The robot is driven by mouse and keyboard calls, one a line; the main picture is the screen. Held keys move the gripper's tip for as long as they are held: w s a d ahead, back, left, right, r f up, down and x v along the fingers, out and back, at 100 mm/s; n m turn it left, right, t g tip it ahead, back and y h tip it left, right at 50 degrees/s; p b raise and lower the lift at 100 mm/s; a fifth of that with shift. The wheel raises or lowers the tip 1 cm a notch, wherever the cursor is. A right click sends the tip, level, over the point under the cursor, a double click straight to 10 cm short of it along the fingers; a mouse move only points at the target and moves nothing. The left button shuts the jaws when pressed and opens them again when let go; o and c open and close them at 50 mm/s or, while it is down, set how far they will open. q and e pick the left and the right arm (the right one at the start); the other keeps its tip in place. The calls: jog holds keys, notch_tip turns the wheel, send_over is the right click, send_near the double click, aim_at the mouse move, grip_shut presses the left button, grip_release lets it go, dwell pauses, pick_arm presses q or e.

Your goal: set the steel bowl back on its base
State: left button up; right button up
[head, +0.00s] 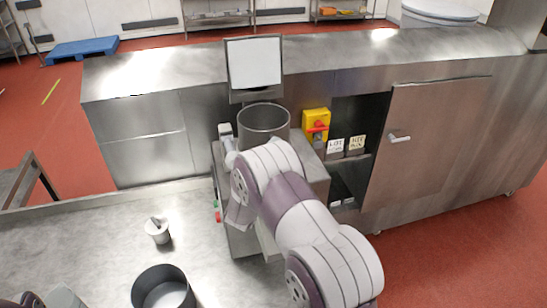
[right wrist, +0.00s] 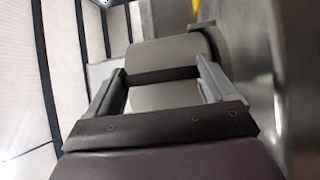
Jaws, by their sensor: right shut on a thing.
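The steel bowl (head: 264,120), an open cylinder, is upright above the grey base (head: 316,172), beside the display. My arm hides the bowl's lower part, so I cannot tell whether it touches the base. My right gripper (head: 227,142) is at the bowl's left side, partly hidden by my arm. In the right wrist view its fingers (right wrist: 162,84) are around a grey rounded part (right wrist: 170,50), which I take to be part of the bowl. My left gripper (head: 30,300) is only partly in view at the bottom left corner; its jaws cannot be made out.
A dark open pot (head: 148,274) and a white cup (head: 157,234) with a utensil stand on the steel table (head: 80,240). A screen (head: 254,62) rises behind the bowl. A yellow box with a red switch (head: 316,124) and a steel cabinet door (head: 425,150) are right.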

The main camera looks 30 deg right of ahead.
jog(key=shift+f, duration=0.3)
dwell(0.4)
jog(key=o, duration=1.7)
jog(key=shift+s+a, duration=0.1)
jog(key=p+v, duration=0.1)
jog(key=v, duration=0.5)
jog(key=shift+s+a, duration=0.25)
jog(key=shift+a, duration=0.05)
